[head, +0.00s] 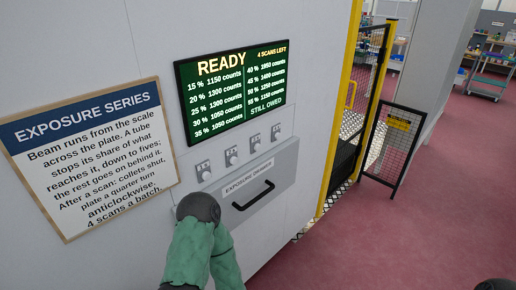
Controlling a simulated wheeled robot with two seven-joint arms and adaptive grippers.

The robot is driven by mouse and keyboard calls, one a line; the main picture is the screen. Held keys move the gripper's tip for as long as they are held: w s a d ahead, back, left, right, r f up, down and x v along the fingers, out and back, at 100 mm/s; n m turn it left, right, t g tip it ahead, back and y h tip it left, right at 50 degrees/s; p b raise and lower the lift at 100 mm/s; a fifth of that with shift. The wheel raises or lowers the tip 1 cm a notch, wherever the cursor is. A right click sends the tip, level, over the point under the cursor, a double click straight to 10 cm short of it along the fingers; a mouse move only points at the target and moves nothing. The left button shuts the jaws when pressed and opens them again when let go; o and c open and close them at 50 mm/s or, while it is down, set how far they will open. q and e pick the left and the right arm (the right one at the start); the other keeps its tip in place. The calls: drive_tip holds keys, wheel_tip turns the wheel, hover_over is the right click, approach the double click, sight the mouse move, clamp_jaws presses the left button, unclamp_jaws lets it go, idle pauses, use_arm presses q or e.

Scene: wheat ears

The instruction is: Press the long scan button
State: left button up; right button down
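A row of several small grey controls sits on a pale panel below the screen: a first one (204,170), a second one (231,156), a third one (255,144) and one at the right end (276,133). Their labels are too small to read, so I cannot tell which is the long scan button. The dark screen (230,88) above them reads READY, with rows of percentages and counts and the words STILL OWED. A green arm section of mine with a dark rounded joint rises from the bottom, in front of the panel's lower left. Neither gripper shows.
Under the controls is a drawer front (284,182) labelled EXPOSURE DRAWER, with a black handle (253,196). A framed EXPOSURE SERIES notice (90,150) hangs at left. A yellow post (340,110) and a mesh barrier (394,146) stand at right. The reddish floor (400,240) there is clear.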

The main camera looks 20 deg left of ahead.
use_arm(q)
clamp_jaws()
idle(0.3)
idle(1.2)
